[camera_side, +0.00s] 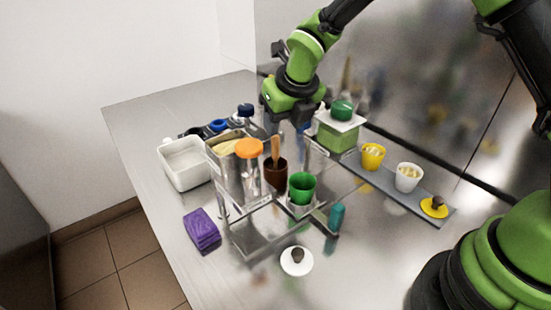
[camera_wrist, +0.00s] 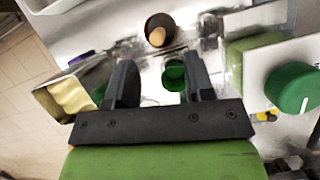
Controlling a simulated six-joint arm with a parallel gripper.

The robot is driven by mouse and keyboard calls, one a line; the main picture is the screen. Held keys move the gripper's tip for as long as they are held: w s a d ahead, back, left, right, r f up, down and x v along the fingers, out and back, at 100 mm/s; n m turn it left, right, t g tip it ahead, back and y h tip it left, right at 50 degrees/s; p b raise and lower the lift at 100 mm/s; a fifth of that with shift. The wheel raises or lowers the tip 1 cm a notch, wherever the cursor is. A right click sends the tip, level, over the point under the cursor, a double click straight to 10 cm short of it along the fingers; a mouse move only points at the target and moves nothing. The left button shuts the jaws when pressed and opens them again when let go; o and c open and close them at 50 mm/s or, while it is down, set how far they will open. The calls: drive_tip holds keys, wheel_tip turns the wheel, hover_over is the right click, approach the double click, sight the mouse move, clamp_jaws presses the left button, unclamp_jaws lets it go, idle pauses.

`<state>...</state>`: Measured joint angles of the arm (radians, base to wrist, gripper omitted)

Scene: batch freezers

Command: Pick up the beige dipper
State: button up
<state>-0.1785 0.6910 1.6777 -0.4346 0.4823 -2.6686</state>
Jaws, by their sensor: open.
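The beige dipper (camera_side: 276,150) stands in a dark brown cup (camera_side: 277,178), its tan handle sticking up out of the rim. In the wrist view the dipper (camera_wrist: 157,37) shows as a rounded tan end inside the brown cup (camera_wrist: 149,23), beyond my fingertips. My gripper (camera_wrist: 160,75) is open with nothing between its fingers. The lower end of the dipper is hidden in the cup.
A green box with a white top (camera_side: 342,122) is to the right. A white tub (camera_side: 187,169) and purple block (camera_side: 202,231) lie left. The front table is mostly clear.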

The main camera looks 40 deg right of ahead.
sight(274, 145)
drive_tip(key=x, duration=0.8)
drive_tip(key=shift+w+a+f, duration=0.1)
drive_tip(key=shift+w+f, duration=0.05)
drive_tip(key=shift+w, duration=0.05)
clamp_jaws()
